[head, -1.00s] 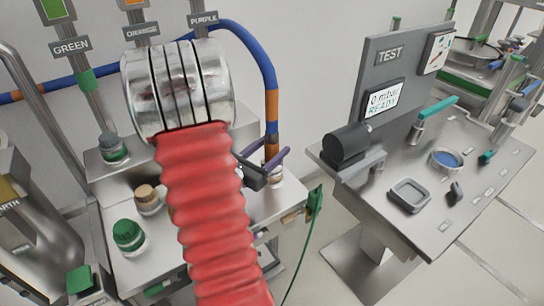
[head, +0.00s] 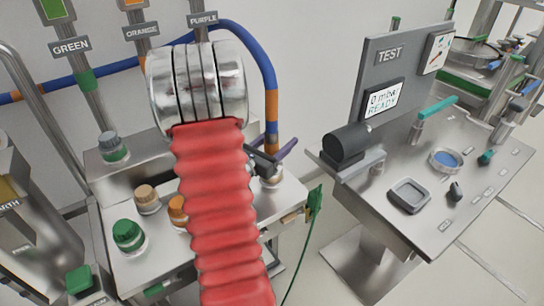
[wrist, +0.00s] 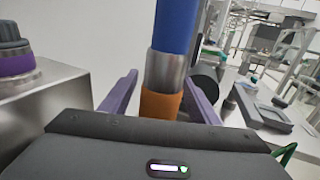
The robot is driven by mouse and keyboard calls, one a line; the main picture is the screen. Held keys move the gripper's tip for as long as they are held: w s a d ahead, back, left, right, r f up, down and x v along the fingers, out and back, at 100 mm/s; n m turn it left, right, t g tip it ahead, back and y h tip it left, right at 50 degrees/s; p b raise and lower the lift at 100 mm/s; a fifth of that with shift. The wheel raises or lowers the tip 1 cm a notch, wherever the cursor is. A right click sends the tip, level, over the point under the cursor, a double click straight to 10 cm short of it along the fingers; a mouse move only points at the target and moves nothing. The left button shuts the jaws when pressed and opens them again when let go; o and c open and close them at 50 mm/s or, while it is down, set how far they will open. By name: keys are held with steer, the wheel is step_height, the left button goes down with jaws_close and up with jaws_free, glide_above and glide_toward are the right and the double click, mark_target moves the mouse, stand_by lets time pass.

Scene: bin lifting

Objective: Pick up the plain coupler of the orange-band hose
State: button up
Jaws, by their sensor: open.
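The orange-band hose is a blue hose (head: 268,75) that arcs down to the bench, with an orange band (head: 271,142) near its lower end. A metal fitting (head: 271,178) shows at its foot, and I cannot tell whether it is the plain coupler. My gripper (head: 275,152) is beside this lower end, partly hidden by my red arm sleeve. In the wrist view, the open purple fingers of my gripper (wrist: 160,76) stand on either side of the hose. Between them show a metal sleeve (wrist: 166,70) and the orange band (wrist: 160,104); its lower part is hidden behind my gripper body.
Green (head: 129,235) and tan (head: 146,199) capped fittings stand on the bench to the left, with an orange one (head: 178,209) beside my arm. A purple-ringed fitting (wrist: 16,64) is left in the wrist view. The test stand (head: 440,185) is at right.

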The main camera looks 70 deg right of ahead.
steer(key=shift+c, duration=0.3)
jaws_close()
stand_by(0.5)
steer(key=shift+r, duration=0.2)
step_height(320, 180, up, 10)
steer(key=shift+f, duration=0.15)
stand_by(0.5)
stand_by(1.0)
